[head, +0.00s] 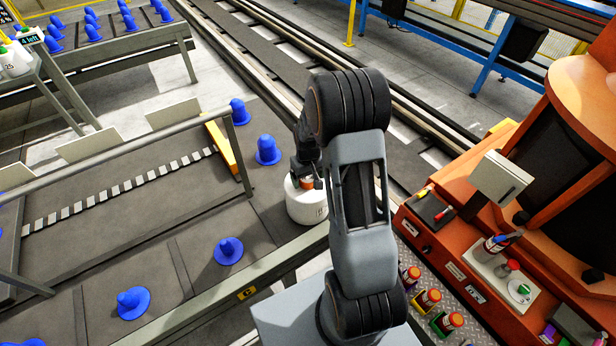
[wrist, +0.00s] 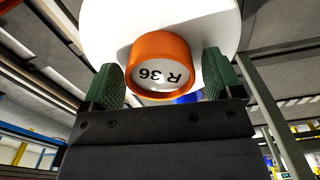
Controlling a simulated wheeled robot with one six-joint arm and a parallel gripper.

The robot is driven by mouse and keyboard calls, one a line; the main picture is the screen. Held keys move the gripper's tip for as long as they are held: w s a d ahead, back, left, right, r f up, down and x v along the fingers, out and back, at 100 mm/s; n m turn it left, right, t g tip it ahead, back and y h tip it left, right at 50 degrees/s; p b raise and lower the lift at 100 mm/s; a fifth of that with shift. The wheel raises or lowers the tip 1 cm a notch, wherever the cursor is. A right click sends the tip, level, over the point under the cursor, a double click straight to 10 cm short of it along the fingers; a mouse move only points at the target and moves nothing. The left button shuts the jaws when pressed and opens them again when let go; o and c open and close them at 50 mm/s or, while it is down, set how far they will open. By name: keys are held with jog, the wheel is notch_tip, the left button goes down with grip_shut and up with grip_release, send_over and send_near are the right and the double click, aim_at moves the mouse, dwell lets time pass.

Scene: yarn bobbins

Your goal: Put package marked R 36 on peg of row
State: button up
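The package marked R 36 is a white yarn bobbin (head: 303,208) with an orange core end (wrist: 165,50). In the wrist view its label reads R 36, upside down. In the head view the bobbin is upright at the right end of the near row of blue pegs, partly behind my arm. I cannot tell whether it rests on a peg or hangs above. Bare pegs in that row include one close by (head: 228,252) and one further left (head: 133,302).
Two more blue pegs (head: 267,152) stand behind the bobbin. A metal rail (head: 120,150) and a yellow bar (head: 224,147) cross the peg table. An orange machine (head: 450,245) with small items on it stands at the right. Floor tracks run behind.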

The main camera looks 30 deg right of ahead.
jog(key=shift+o, duration=0.7)
jog(key=shift+s+f, duration=0.1)
jog(key=shift+f, duration=0.05)
notch_tip(320, 180, up, 14)
dwell(0.5)
jog(key=s+a+r+t, duration=0.1)
jog(key=s+a+r, duration=0.3)
jog(key=s, duration=0.4)
jog(key=s+a+r+t+p, duration=0.1)
jog(key=s+a+r+t, duration=0.1)
jog(key=s+a+r, duration=0.2)
jog(key=shift+s+a+r+t, duration=0.15)
jog(key=shift+s+a+t, duration=0.15)
jog(key=shift+s+a, duration=1.3)
jog(key=shift+s+d, duration=0.4)
jog(key=shift+d, duration=0.05)
